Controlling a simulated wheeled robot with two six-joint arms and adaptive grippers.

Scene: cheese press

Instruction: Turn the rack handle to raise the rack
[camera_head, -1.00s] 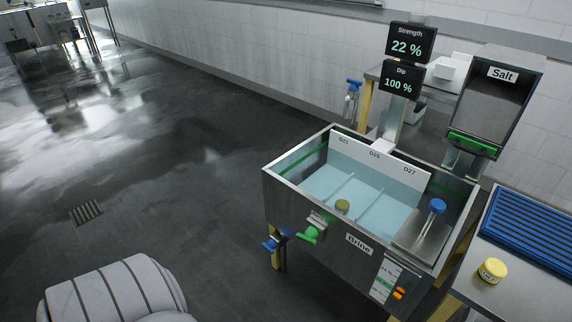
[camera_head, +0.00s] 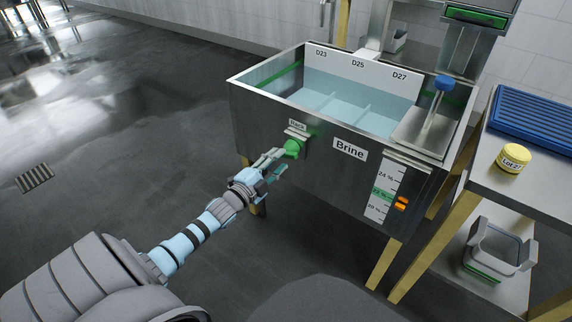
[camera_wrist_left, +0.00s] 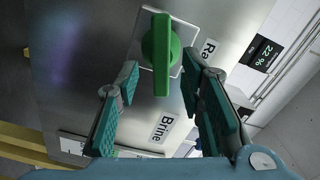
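The green rack handle (camera_head: 292,149) is on the front wall of the steel brine tank (camera_head: 300,120), under a small "Rack" label. In the left wrist view the handle (camera_wrist_left: 161,54) is a green bar on a round hub. My left gripper (camera_head: 276,165) is open just in front of it. In the left wrist view my left gripper's fingertips (camera_wrist_left: 160,70) are on either side of the bar's near end, apart from it as far as I can tell. The white rack plate (camera_head: 358,68) marked D23, D25, D27 stands at the tank's back. My right gripper is not in view.
A blue-knobbed plunger (camera_head: 444,84) stands at the tank's right. A yellow "Lot 27" cheese (camera_head: 514,158) and a blue grooved tray (camera_head: 540,125) are on the right table (camera_head: 475,150). A grey container (camera_head: 500,245) is on its lower shelf. The floor at left is clear.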

